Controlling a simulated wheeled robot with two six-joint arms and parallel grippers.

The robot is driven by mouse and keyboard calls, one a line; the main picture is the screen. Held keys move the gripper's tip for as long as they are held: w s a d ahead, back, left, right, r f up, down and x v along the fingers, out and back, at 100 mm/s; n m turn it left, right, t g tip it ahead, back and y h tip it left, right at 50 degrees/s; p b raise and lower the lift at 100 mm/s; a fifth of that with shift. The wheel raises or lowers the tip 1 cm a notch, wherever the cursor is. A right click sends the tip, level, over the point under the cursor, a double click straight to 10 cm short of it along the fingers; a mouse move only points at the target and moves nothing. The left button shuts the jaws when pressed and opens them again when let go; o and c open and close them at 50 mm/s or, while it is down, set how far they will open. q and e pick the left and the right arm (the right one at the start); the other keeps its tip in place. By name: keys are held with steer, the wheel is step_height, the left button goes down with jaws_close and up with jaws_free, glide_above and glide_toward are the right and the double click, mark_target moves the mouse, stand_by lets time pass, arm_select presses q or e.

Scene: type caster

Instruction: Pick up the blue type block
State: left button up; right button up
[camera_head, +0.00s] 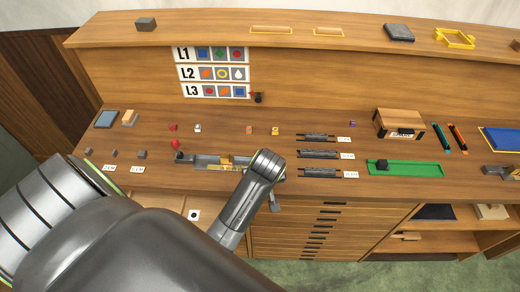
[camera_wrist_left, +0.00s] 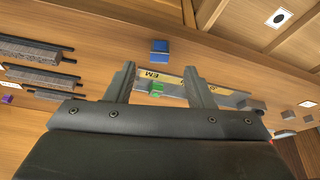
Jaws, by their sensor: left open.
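The blue type block (camera_wrist_left: 160,48) sits on the wooden desk in the left wrist view, just past the fingertips and apart from them. In the head view I cannot make it out; my arm covers that area. My left gripper (camera_wrist_left: 159,67) is open, with its fingers on either side of the line to the blue block. A small green block (camera_wrist_left: 156,88) shows between the fingers, by the grey metal rail with a label reading EM (camera_wrist_left: 232,98). In the head view my left arm reaches over the desk front, and its fingers are mostly hidden. My right gripper is not in view.
Dark slotted bars (camera_head: 318,154) lie right of the arm; they also show in the left wrist view (camera_wrist_left: 38,78). Small coloured blocks, such as an orange one (camera_head: 249,130), stand behind. A green tray (camera_head: 420,169) lies farther right. Grey blocks (camera_wrist_left: 258,106) sit near the rail.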

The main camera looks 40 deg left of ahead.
arm_select(q)
steer(key=p+x, duration=0.1)
steer(key=x, duration=0.3)
steer(key=shift+w+a+f+p, duration=0.15)
steer(key=shift+a+f+p, duration=0.05)
steer(key=shift+p, duration=0.2)
steer(key=shift+w+f, duration=0.1)
steer(key=shift+f, duration=0.3)
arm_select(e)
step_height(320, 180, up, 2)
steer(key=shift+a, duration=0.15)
arm_select(q)
steer(key=shift+c, duration=0.3)
jaws_close()
